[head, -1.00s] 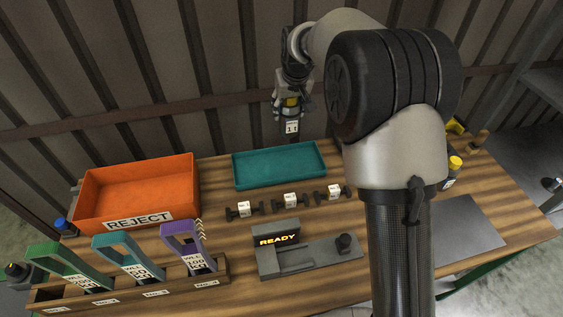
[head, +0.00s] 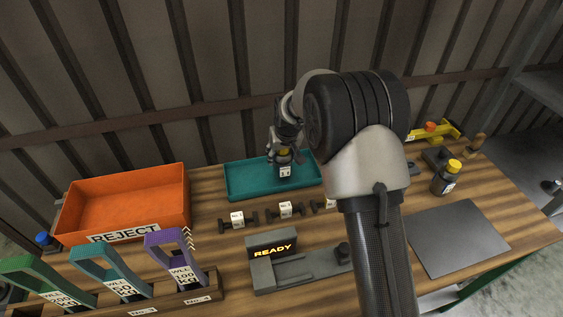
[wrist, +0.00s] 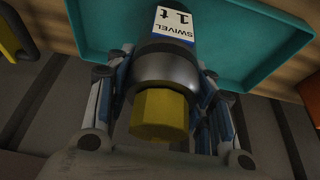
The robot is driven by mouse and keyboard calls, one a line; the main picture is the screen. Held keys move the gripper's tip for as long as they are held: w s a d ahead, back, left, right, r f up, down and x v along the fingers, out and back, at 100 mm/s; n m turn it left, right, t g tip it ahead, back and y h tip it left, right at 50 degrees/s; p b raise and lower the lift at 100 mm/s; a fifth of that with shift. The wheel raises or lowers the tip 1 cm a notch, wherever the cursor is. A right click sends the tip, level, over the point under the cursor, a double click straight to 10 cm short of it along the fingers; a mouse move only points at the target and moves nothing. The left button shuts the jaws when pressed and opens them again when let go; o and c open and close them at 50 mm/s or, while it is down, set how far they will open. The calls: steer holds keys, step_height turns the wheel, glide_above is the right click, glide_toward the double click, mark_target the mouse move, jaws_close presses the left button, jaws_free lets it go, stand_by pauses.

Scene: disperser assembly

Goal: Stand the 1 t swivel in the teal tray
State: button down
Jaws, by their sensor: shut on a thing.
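The 1 t swivel (head: 285,172) is a dark piece with a white label, and its yellow hex end (wrist: 158,114) shows in the wrist view. My gripper (head: 284,157) is shut on it, with fingers on both sides of its round grey collar. The swivel is held roughly upright over the right middle of the teal tray (head: 240,186). Its lower end is within the tray's outline, close to the floor; I cannot tell whether it touches. The tray also shows in the wrist view (wrist: 258,45) and looks otherwise empty.
An orange reject bin (head: 125,205) stands left of the tray. Several labelled dark pieces (head: 237,221) lie in front of it, before a grey READY device (head: 290,268). A sling rack (head: 190,294) is front left. A yellow-capped bottle (head: 446,178) and bare grey plate (head: 458,238) are right.

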steer(key=shift+w+f, duration=0.1)
steer(key=shift+f, duration=1.2)
steer(key=shift+f+b, duration=0.1)
steer(key=shift+b, duration=0.2)
steer(key=c, duration=0.7)
jaws_free()
steer(key=shift+f, duration=0.1)
steer(key=shift+c, duration=0.2)
steer(key=p+v, duration=0.3)
steer(key=v, duration=0.9)
steer(key=shift+r, duration=0.2)
